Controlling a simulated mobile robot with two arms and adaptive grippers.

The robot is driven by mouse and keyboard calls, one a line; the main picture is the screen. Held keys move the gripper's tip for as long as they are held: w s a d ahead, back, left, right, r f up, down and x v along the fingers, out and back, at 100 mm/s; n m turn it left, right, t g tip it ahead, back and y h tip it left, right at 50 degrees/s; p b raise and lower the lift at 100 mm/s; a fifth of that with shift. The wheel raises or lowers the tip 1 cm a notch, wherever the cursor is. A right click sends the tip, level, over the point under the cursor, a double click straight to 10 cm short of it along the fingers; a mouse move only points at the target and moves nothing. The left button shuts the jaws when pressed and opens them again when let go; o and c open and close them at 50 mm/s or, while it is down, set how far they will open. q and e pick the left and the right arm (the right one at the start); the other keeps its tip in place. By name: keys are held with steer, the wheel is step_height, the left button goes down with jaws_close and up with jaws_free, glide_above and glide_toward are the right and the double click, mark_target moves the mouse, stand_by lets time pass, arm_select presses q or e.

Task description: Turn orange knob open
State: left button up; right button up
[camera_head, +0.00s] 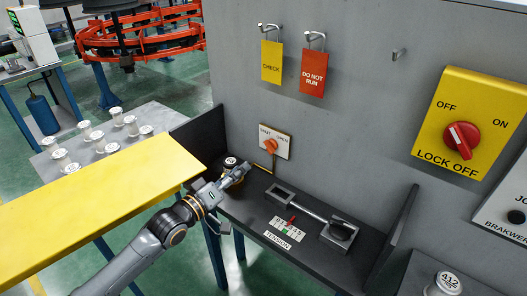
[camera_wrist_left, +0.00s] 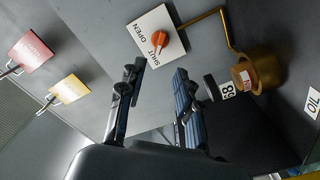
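The orange knob (camera_head: 270,146) sits on a white plate (camera_head: 285,149) marked SHUT and OPEN on the grey wall. In the left wrist view the knob (camera_wrist_left: 171,40) is just beyond and slightly right of the space between my fingertips. My right gripper is in neither view.
A brass pipe and cup (camera_wrist_left: 265,69) stand beside the plate. The dark shelf (camera_head: 259,215) holds a lever device (camera_head: 311,211) and a TENSION scale (camera_head: 285,228). CHECK (camera_head: 271,62) and DO NOT RUN (camera_head: 313,73) tags hang above. A yellow table (camera_head: 100,195) is at left.

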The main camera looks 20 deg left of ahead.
mark_target(267, 149)
arm_select(q)
steer(key=x, duration=1.1)
steer(key=shift+w, duration=0.25)
jaws_close()
